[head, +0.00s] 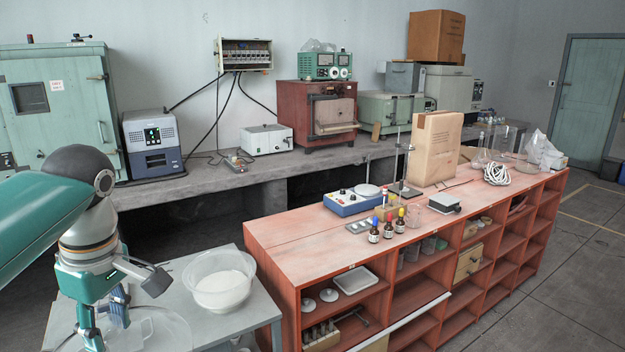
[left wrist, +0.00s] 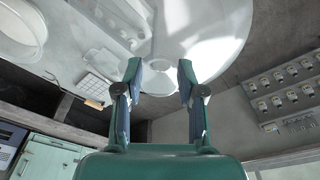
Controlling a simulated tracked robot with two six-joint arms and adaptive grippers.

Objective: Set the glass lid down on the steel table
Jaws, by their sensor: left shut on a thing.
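My left gripper (head: 107,332) is at the lower left of the head view, pointing down over the steel table (head: 240,322). It is shut on the glass lid (head: 168,328), a clear round disc that is faint and partly cut off by the picture's bottom edge. In the left wrist view the lid (left wrist: 205,35) spreads wide beyond the fingertips (left wrist: 159,75), which sit either side of its middle. I cannot tell the gap between lid and table. My right gripper is not in view.
A clear bowl of white material (head: 220,282) stands on the steel table, close right of the lid. A red shelf bench (head: 300,238) with bottles and instruments stands right of the table. A concrete bench (head: 190,185) runs behind. Bare tabletop shows in front of the bowl.

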